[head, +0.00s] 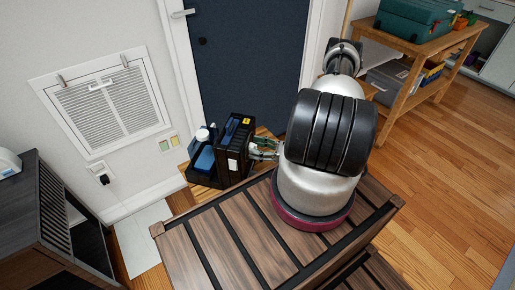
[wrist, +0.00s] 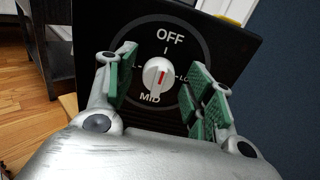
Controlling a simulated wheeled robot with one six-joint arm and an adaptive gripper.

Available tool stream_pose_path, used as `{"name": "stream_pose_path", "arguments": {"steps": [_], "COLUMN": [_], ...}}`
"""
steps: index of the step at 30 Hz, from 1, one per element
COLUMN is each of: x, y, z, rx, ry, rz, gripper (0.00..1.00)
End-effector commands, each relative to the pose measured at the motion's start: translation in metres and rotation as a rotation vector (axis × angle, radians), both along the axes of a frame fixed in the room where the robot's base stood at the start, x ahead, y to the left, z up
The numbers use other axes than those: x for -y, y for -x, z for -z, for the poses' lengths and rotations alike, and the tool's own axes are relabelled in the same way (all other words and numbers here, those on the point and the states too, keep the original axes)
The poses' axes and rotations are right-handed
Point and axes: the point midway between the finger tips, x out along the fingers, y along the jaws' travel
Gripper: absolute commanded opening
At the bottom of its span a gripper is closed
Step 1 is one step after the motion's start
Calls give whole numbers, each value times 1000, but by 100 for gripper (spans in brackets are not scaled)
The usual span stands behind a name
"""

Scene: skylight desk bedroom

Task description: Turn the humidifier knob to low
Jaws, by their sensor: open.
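The humidifier (head: 233,146) is a dark box on a low wooden stand, seen beyond the slatted wooden top in the head view. Its black front panel (wrist: 212,45) fills the wrist view. A partly covered label starting with L is at the right; the left label is hidden by a finger. My gripper (wrist: 164,78) is open, with green pads on either side of the knob. In the head view my gripper (head: 265,149) is at the panel; contact cannot be told.
A black tray with blue and white bottles (head: 204,157) stands left of the humidifier. A slatted wooden crate top (head: 207,240) lies under my arm. A dark cabinet (head: 28,222) is at left, a wooden workbench (head: 408,55) at the back right. Open floor (head: 450,160) lies at right.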

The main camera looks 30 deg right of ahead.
Motion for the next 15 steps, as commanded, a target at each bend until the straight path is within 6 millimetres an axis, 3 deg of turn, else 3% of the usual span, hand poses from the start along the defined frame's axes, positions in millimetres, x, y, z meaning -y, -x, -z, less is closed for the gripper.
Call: {"name": "stream_pose_path", "arguments": {"steps": [6, 13, 15], "x": [-1, 0, 0], "y": [0, 0, 0], "z": [0, 0, 0], "rx": [0, -1, -1], "ry": [0, -1, -1], "rz": [0, -1, -1], "gripper": [53, 13, 8]}}
